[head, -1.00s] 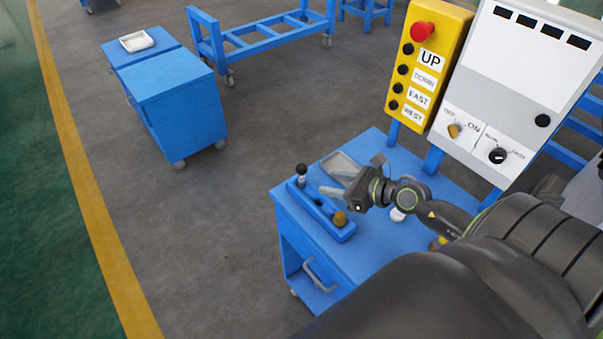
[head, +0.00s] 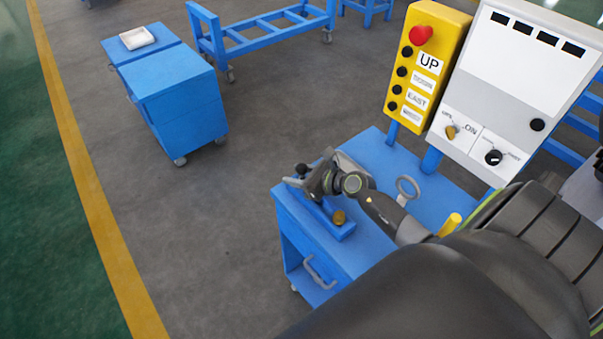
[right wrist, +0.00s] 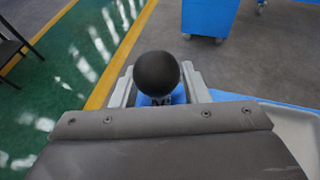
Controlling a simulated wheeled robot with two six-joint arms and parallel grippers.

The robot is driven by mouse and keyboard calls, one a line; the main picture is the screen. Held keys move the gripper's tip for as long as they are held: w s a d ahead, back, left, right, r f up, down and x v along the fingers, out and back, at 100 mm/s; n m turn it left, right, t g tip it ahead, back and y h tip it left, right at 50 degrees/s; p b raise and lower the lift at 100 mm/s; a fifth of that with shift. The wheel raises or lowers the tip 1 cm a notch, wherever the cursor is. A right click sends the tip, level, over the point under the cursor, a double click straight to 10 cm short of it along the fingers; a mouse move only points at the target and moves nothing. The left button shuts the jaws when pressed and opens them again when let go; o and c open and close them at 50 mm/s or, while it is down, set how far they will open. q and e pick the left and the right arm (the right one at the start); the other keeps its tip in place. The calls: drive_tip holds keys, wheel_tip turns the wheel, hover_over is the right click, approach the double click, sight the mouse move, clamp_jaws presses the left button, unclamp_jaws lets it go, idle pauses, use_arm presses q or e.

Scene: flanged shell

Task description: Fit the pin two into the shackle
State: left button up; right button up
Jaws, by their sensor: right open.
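A pin with a black ball knob (head: 302,170) stands at the far end of the blue holder (head: 340,232) on the blue cart. A second piece with a yellow-brown knob (head: 339,217) stands at the holder's near end. The frames do not show which is pin two. My right gripper (head: 300,181) is at the black knob. In the right wrist view the black knob (right wrist: 157,73) lies between the two open fingers (right wrist: 158,92). A grey ring-topped piece (head: 407,187) stands on the cart right of my wrist; I cannot tell whether it is the shackle. My left gripper is not in view.
A yellow button box (head: 428,65) and a white control panel (head: 530,90) rise behind the cart. A yellow cylinder (head: 450,225) shows beside my arm. A pale tray (right wrist: 297,130) lies right of my gripper. Open floor is left of the cart.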

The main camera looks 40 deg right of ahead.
drive_tip(key=shift+w+f, duration=0.1)
drive_tip(key=shift+w, duration=0.05)
clamp_jaws()
idle(0.4)
